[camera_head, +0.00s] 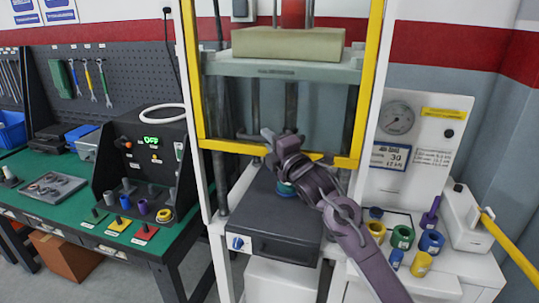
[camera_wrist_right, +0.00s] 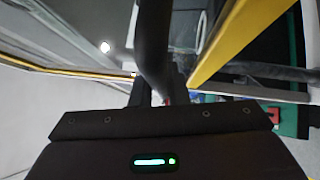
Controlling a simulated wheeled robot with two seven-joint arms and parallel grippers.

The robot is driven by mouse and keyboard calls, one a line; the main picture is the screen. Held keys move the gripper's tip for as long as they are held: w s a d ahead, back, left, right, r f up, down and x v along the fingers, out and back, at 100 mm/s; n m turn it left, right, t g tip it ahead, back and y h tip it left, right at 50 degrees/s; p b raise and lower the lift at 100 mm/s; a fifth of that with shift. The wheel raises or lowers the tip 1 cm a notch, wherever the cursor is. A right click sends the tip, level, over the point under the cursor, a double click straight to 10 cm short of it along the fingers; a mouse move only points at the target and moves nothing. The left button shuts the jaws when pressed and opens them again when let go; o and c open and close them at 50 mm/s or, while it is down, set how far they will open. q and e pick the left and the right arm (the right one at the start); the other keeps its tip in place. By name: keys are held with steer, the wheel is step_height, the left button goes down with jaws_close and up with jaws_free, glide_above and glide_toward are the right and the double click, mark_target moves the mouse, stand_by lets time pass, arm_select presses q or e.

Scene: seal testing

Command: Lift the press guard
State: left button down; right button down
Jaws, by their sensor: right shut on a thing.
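The press guard (camera_head: 232,147) is a clear panel in a yellow frame on the front of the press. Its lower bar crosses above the dark press base, and its yellow frame also shows in the right wrist view (camera_wrist_right: 228,42). My right arm reaches up from the lower right. My right gripper (camera_head: 272,140) is at the middle of the guard's lower bar, shut on the guard there; the exact grip is partly hidden by the gripper itself. In the right wrist view a dark bar runs upward from the gripper (camera_wrist_right: 158,98). My left gripper is not in view.
A dark press base (camera_head: 275,215) holds a green round part, partly hidden by my arm. A beige block (camera_head: 288,43) is on the upper plate. Several coloured rings and a gauge panel (camera_head: 415,140) stand right. A yellow lever (camera_head: 510,243) is far right. A green bench (camera_head: 60,180) is left.

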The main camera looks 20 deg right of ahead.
steer(key=shift+r+p, duration=0.55)
steer(key=shift+r, duration=1.35)
steer(key=c, duration=1.4)
jaws_free()
steer(key=shift+f, duration=0.1)
